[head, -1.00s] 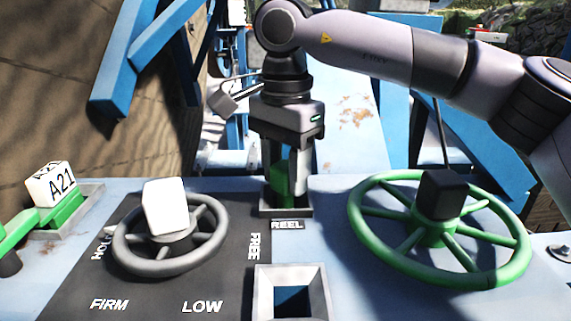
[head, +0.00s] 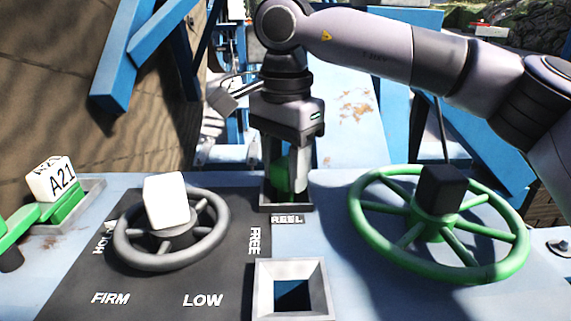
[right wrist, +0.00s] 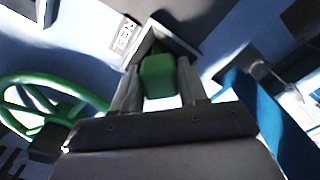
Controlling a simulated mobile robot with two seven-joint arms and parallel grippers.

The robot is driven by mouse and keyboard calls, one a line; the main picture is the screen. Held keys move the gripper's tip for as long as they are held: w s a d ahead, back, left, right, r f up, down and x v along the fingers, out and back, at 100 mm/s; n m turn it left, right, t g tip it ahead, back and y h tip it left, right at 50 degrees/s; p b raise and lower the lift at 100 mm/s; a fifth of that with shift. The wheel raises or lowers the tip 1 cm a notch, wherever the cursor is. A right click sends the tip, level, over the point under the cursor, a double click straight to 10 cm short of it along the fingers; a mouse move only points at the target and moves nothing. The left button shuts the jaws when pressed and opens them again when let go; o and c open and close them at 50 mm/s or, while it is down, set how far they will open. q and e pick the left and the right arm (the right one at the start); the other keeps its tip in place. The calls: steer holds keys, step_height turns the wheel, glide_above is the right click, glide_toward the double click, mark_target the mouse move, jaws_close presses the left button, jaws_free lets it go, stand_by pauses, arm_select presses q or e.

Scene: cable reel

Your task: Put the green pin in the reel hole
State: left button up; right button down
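The green pin (head: 281,181) is upright between the fingers of my right gripper (head: 286,178). Its green block (right wrist: 158,77) also shows between the two fingers in the right wrist view, with a finger against each side. The reel hole (head: 286,208) is a dark square frame beside the REEL label, directly below the gripper. The pin's lower end is at or inside this frame; I cannot tell how deep, as the fingers and rim hide it. My left gripper is not in view.
A grey handwheel (head: 205,240) with a white knob stands left of the hole, a green handwheel (head: 500,266) with a black knob right. An empty square socket (head: 262,292) is in front. A white A21 block (head: 52,181) sits on a green lever at far left.

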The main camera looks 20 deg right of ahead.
steer(key=c, duration=0.5)
jaws_free()
step_height(320, 180, up, 7)
steer(key=shift+r, duration=0.15)
